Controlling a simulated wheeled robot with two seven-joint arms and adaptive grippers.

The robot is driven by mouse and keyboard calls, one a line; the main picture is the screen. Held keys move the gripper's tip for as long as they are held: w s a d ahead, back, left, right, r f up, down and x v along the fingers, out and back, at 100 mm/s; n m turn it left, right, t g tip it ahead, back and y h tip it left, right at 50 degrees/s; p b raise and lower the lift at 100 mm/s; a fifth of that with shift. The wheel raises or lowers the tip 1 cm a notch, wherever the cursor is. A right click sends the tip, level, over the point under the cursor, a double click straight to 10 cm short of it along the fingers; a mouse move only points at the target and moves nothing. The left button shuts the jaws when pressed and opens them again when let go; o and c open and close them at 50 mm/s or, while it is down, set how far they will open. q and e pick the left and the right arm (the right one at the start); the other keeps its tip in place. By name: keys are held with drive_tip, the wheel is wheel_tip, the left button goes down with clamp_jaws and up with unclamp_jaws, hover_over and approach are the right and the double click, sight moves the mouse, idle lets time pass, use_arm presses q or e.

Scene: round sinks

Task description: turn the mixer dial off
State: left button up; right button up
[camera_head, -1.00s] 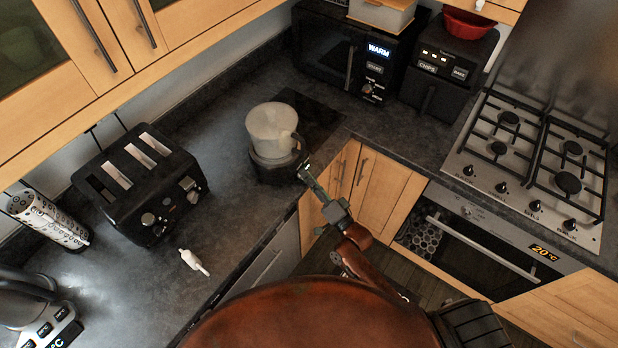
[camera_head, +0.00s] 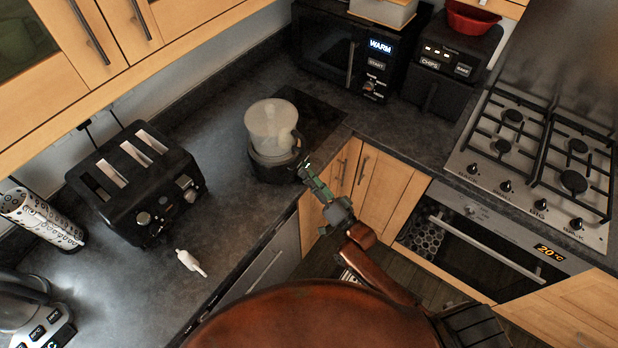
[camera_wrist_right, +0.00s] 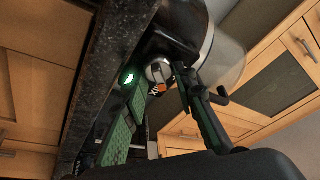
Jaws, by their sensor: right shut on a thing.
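The mixer (camera_head: 271,127) stands on the dark worktop near its inner corner, with a clear bowl on a black base. Its round silver dial (camera_wrist_right: 159,70) shows in the right wrist view, with small orange marks below it. My right gripper (camera_head: 304,171) is at the front of the mixer base. In the right wrist view its green fingers (camera_wrist_right: 150,88) are on either side of the dial, shut on it. A green light (camera_wrist_right: 127,78) glows beside the dial. The dial is hidden behind the gripper in the head view, and its exact setting is unclear. My left gripper is not in view.
A black toaster (camera_head: 135,185) and a small white object (camera_head: 190,262) lie left of the mixer. A microwave (camera_head: 345,50) and an air fryer (camera_head: 447,65) stand behind it. The hob (camera_head: 540,160) is at the right. Worktop between toaster and mixer is clear.

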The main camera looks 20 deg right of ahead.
drive_tip(key=shift+w+f+n+g+y+b, duration=0.1)
drive_tip(key=shift+n+g+y+b, duration=0.25)
drive_tip(key=shift+n+y+b, duration=1.1)
drive_tip(key=shift+s+r+n+g+y+p, duration=0.1)
drive_tip(key=shift+n+g+y, duration=0.3)
drive_tip(key=shift+n, duration=2.15)
drive_tip(key=shift+w+f+n+g+y+b, duration=0.1)
drive_tip(key=shift+n+g+y+b, duration=0.25)
drive_tip(key=shift+n+y+b, duration=1.1)
drive_tip(key=shift+n+h+p, duration=0.5)
drive_tip(key=shift+n+p, duration=0.25)
drive_tip(key=o, duration=0.9)
drive_tip(key=shift+d, duration=0.15)
drive_tip(key=v, duration=1.2)
